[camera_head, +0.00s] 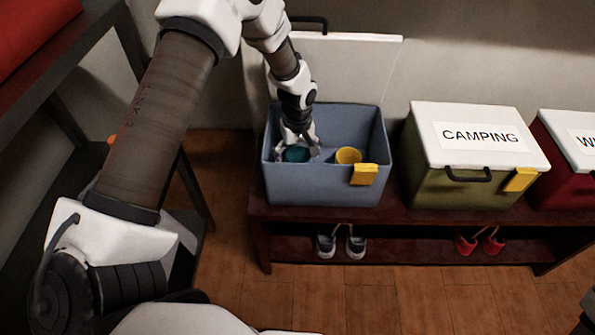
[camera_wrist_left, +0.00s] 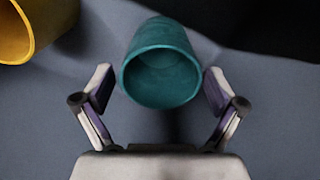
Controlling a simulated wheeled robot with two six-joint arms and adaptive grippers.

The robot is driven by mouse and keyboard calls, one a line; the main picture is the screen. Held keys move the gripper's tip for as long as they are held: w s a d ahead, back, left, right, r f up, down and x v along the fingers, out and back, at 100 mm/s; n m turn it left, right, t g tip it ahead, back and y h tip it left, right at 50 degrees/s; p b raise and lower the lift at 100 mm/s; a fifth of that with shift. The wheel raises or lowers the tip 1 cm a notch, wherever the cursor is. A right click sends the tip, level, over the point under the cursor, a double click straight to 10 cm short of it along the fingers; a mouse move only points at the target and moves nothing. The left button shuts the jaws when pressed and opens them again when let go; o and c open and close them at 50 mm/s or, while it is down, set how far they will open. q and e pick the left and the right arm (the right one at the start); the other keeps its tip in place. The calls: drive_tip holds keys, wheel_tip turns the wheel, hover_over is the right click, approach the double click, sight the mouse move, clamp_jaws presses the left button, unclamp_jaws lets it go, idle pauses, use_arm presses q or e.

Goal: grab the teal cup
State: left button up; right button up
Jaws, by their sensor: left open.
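The teal cup (camera_head: 296,155) is inside the open blue-grey bin (camera_head: 321,190), towards its left side. In the left wrist view the teal cup (camera_wrist_left: 161,65) shows its open mouth, between and slightly beyond the fingertips. My left gripper (camera_head: 299,147) reaches down into the bin at the cup. In the wrist view the left gripper (camera_wrist_left: 157,90) is open, with one finger on each side of the cup and small gaps showing. My right gripper is not in view.
A yellow cup (camera_head: 348,156) is in the same bin, right of the teal cup; it also shows in the wrist view (camera_wrist_left: 28,30). The bin's walls surround both cups. A green CAMPING box (camera_head: 460,185) stands right on the bench (camera_head: 400,213). Shoes (camera_head: 341,244) sit below.

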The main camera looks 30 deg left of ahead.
use_arm(q)
drive_tip(key=shift+f, duration=0.9)
drive_tip(key=shift+r, duration=0.1)
drive_tip(key=shift+c, duration=1.4)
drive_tip(key=c, duration=1)
drive_tip(key=shift+o, duration=0.3)
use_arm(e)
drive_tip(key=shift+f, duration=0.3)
